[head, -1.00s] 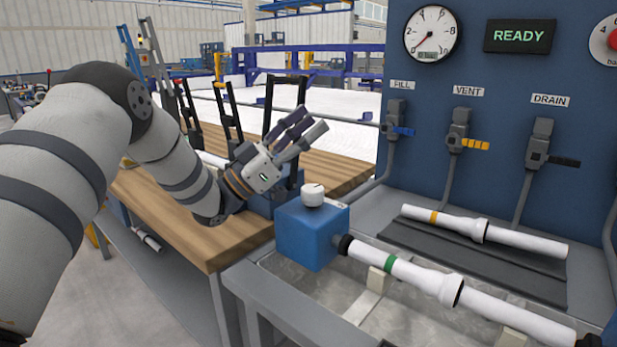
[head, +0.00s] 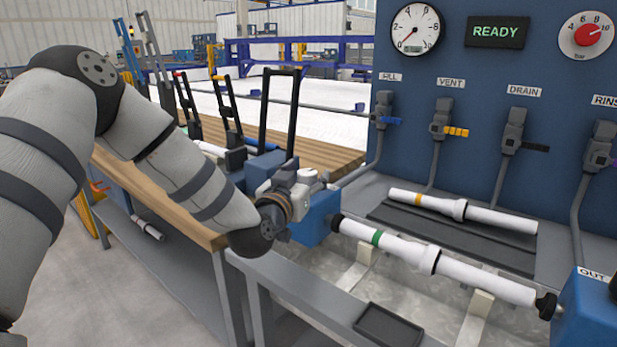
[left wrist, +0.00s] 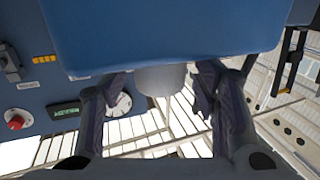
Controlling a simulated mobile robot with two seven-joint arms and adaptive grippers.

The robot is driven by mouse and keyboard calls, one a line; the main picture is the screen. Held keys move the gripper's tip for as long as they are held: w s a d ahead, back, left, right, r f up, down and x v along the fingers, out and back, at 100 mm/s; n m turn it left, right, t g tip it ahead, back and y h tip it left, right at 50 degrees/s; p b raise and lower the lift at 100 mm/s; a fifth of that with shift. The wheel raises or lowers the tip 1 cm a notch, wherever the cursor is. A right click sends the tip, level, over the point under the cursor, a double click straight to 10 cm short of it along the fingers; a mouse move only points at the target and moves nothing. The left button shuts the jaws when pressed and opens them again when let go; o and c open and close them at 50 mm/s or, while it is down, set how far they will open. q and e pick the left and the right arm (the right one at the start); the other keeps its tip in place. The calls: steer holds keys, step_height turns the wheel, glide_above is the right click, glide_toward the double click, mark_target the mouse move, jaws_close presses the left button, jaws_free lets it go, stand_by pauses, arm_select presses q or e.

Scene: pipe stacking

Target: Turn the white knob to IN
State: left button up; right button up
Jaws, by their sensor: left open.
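The white knob (left wrist: 163,79) hangs below the blue box (left wrist: 160,40) in the upside-down left wrist view. It sits between the spread fingers of my left gripper (left wrist: 160,92), which is open. I cannot tell whether either finger touches the knob. In the head view my left gripper (head: 302,182) is over the top of the blue box (head: 312,222) and mostly hides the knob. No IN mark or pointer on the knob can be read. My right gripper is not in view.
A white pipe with a green band (head: 400,249) runs from the blue box to another blue box marked OUT (head: 590,305). A second pipe (head: 470,212) lies on a dark mat. Valves line the blue panel (head: 470,65), whose display reads READY. A wooden bench (head: 200,213) is at left.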

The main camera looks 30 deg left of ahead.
arm_select(q)
steer(key=shift+w+a, duration=0.1)
steer(key=shift+w, duration=0.25)
steer(key=shift+r, duration=0.1)
steer(key=shift+c, duration=0.2)
steer(key=c, duration=1.1)
steer(key=shift+c, duration=0.2)
